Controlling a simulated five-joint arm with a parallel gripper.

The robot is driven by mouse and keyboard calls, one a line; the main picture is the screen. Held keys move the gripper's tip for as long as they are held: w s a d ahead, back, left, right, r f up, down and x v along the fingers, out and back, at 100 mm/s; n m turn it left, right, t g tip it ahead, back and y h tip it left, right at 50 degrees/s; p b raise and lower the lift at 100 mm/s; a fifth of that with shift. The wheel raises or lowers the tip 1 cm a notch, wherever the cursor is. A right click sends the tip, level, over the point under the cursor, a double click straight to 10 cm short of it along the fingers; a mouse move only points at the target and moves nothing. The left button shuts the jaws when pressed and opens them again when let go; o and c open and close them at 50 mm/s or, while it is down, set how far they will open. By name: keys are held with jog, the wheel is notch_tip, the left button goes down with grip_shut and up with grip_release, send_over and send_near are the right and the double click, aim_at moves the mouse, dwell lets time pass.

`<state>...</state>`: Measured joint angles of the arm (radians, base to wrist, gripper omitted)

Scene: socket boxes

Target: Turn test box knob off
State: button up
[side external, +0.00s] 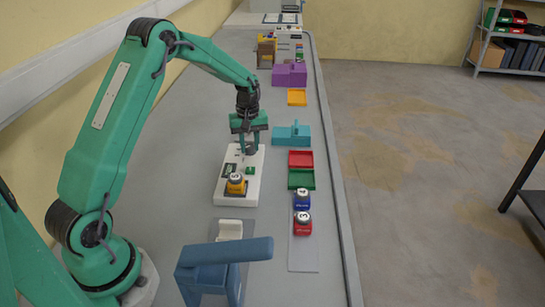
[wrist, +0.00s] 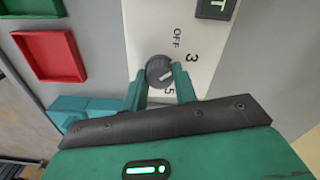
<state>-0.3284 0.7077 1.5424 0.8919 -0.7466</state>
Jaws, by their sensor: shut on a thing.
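The test box (side external: 222,196) is a flat white box on the bench in the side view. Its panel (wrist: 207,62) fills the middle of the wrist view, with "OFF", "3" and "5" printed around a dark round knob (wrist: 158,68). A light mark shows on the knob's lower right part, on the side of the 3 and 5 rather than OFF. My gripper (wrist: 160,80) points down at the far end of the box, its two green fingers shut on the knob from both sides.
Red (side external: 301,159) and green (side external: 301,179) trays and a teal fixture (side external: 290,136) lie to the right. Blue (side external: 302,202) and red (side external: 302,228) numbered blocks stand nearer. A blue lever fixture (side external: 222,252) is in front.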

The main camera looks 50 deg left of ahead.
aim_at(250, 146)
jog(key=n, duration=0.5)
jog(key=shift+n, duration=0.3)
dwell(0.4)
jog(key=o, duration=1)
jog(key=shift+r, duration=0.1)
jog(key=shift+r, duration=3.8)
jog(key=shift+r, duration=0.15)
